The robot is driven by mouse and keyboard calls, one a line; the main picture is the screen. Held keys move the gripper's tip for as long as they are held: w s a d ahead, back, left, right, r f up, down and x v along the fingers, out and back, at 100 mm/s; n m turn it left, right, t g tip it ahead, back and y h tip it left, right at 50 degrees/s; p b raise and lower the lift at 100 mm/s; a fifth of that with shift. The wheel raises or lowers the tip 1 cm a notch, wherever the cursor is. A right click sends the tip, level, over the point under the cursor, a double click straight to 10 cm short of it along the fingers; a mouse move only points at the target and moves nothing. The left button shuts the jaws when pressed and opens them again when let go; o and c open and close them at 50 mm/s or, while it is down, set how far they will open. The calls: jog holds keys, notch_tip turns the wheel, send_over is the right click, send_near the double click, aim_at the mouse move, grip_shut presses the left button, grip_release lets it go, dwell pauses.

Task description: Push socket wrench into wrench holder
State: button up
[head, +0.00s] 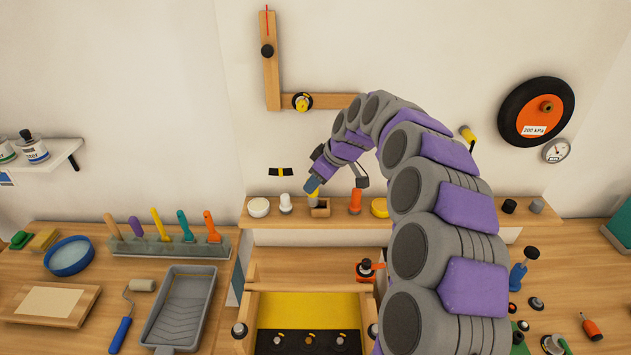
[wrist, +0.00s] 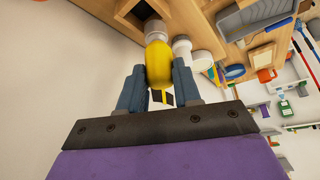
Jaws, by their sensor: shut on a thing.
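The socket wrench (wrist: 156,62) has a yellow handle and a pale grey end. My gripper (wrist: 158,85) is shut on its yellow handle, with one blue finger on each side. In the head view my gripper (head: 313,186) is just above the wooden wrench holder (head: 320,210) on the shelf, and a bit of the yellow wrench (head: 313,198) shows below the fingers. In the wrist view the pale end points at the dark opening of the wooden holder (wrist: 126,8). I cannot tell how far the end is inside it.
On the shelf (head: 275,218), a white jar (head: 258,207) and a white bottle (head: 285,203) stand left of the holder. An orange item (head: 355,201) and a yellow round tin (head: 380,208) stand right. A wooden L-shaped frame (head: 271,75) hangs above.

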jog(key=shift+d, duration=0.1)
jog(key=shift+d, duration=0.6)
jog(key=shift+d+b, duration=0.3)
jog(key=shift+b, duration=0.05)
jog(key=shift+d, duration=0.35)
jog(key=shift+a, duration=0.25)
jog(key=shift+f+b, duration=0.8)
jog(key=shift+f, duration=0.45)
dwell(1.3)
jog(key=o, duration=1.1)
